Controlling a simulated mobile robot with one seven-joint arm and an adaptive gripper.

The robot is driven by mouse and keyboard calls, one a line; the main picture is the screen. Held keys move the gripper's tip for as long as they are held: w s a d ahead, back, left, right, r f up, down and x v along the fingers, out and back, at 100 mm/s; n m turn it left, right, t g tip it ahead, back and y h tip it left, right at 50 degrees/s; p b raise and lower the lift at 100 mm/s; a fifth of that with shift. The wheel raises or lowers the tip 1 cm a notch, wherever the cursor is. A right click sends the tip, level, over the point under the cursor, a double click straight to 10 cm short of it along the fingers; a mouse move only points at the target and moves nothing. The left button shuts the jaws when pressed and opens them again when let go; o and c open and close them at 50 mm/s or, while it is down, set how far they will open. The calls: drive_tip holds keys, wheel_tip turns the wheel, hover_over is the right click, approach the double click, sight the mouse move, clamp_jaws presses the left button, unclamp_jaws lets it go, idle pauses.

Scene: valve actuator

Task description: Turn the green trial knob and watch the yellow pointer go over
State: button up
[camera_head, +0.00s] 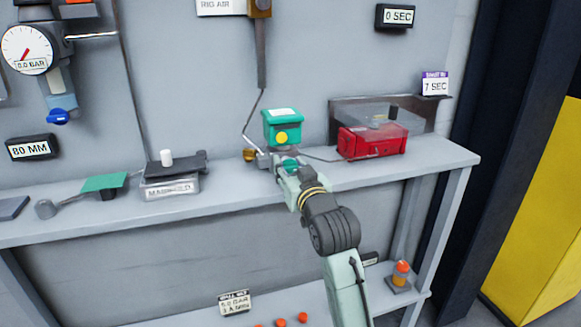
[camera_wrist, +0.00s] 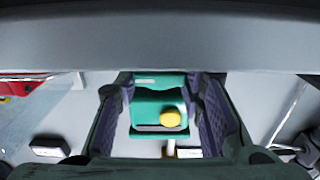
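A green box-shaped unit (camera_head: 283,126) with a pale label on top stands on the bench at the wall. A round yellow part (camera_head: 281,137) shows on its front. A smaller teal part (camera_head: 290,164) shows just below it, partly hidden by my gripper (camera_head: 288,174); I cannot tell whether it is the trial knob. In the wrist view, my gripper (camera_wrist: 163,118) has its two dark fingers spread apart. The green unit (camera_wrist: 146,104) and the yellow part (camera_wrist: 171,117) show in the gap between them. No grip on anything is visible. A distinct yellow pointer cannot be made out.
A red box (camera_head: 372,142) with a clear cover stands right of the green unit. A manifold block (camera_head: 171,188) and a green plate (camera_head: 104,182) lie to the left. A thin pipe runs down the wall beside the unit. Signs read 0 SEC (camera_head: 399,17) and 7 SEC (camera_head: 435,86).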

drive_tip(key=c, duration=0.6)
drive_tip(key=shift+f+n+b, duration=0.25)
drive_tip(key=shift+n+b, duration=0.35)
drive_tip(key=shift+b, duration=0.2)
drive_tip(key=shift+a+r+n+b, duration=0.1)
drive_tip(key=shift+n+b, duration=0.4)
drive_tip(key=shift+n, duration=0.3)
drive_tip(key=shift+r, duration=0.15)
drive_tip(key=o, duration=1.2)
drive_tip(key=shift+c, duration=0.2)
drive_tip(key=v, duration=1.2)
